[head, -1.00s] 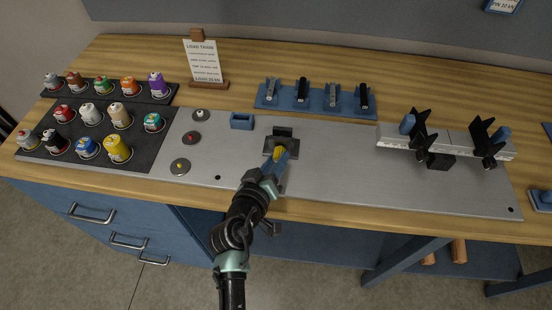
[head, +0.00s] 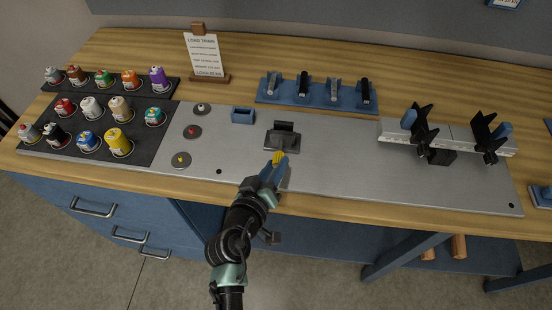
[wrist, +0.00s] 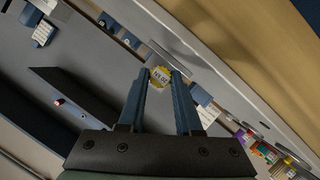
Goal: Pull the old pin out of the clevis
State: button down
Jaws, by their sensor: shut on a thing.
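The dark clevis (head: 283,137) stands on the grey metal plate near its middle, and its upright part shows with nothing yellow at it. My gripper (head: 275,166) is just in front of the clevis, apart from it in the picture. It is shut on the old pin, whose yellow ribbed head (head: 279,157) shows at the fingertips. In the wrist view, the yellow head (wrist: 160,76) sits between the two blue fingers and bears small dark markings. The pin's shank is hidden in both views.
A blue rack (head: 318,96) with several pins stands behind the plate. A small blue bin (head: 243,115) is left of the clevis. Colored pots (head: 119,142) fill dark mats at left. A white beam with black clamps (head: 398,133) is at right. The plate right of the clevis is clear.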

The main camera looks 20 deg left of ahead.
jog(key=shift+s+d, duration=0.3)
jog(key=shift+s, duration=0.75)
jog(key=shift+s+d, duration=0.25)
jog(key=shift+s, duration=0.75)
jog(key=shift+s+d, duration=0.15)
jog(key=shift+s, duration=0.3)
